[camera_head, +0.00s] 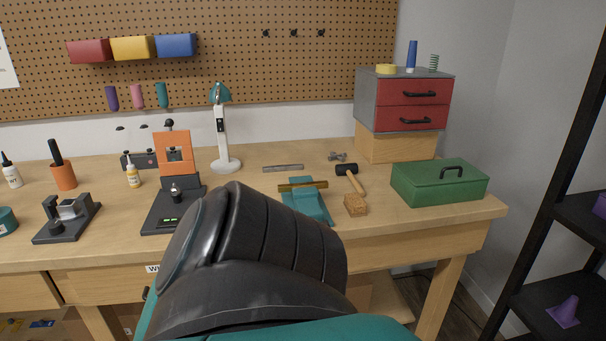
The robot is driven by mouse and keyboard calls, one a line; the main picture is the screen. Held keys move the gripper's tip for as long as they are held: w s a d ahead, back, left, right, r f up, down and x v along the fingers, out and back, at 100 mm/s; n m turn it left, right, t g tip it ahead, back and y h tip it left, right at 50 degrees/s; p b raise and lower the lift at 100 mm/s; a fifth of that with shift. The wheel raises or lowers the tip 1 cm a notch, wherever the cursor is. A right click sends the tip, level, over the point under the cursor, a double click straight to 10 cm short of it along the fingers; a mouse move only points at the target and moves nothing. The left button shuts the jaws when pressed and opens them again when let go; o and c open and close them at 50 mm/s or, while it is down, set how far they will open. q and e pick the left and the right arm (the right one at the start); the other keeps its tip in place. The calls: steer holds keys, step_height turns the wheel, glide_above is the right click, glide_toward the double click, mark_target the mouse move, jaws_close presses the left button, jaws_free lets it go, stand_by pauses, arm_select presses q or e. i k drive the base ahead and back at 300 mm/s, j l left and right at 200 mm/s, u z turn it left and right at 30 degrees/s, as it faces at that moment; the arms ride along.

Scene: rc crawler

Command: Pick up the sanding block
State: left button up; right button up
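A small brown, cork-like block (355,205), which looks like the sanding block, rests near the front edge of the wooden workbench (385,218). It sits right of a teal vise-like tool (308,205) and just in front of a hammer (350,177) with a black head and wooden handle. Nothing holds the block. A large black and teal part, which looks like my own arm, fills the lower middle of the view. Neither gripper shows.
A green toolbox (438,183) stands right of the block. Behind are a grey bar (283,168) and a red drawer cabinet (412,104). An orange and black machine (173,180) and a lamp (224,140) stand further left. A black shelf (550,210) rises at right.

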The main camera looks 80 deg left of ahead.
mark_target(354, 203)
steer(key=k+j, duration=0.6)
steer(key=j+u, duration=0.1)
steer(key=u, duration=0.3)
steer(key=k+j+u, duration=0.1)
steer(key=u, duration=0.3)
steer(key=j+u, duration=0.15)
steer(key=u, duration=1.05)
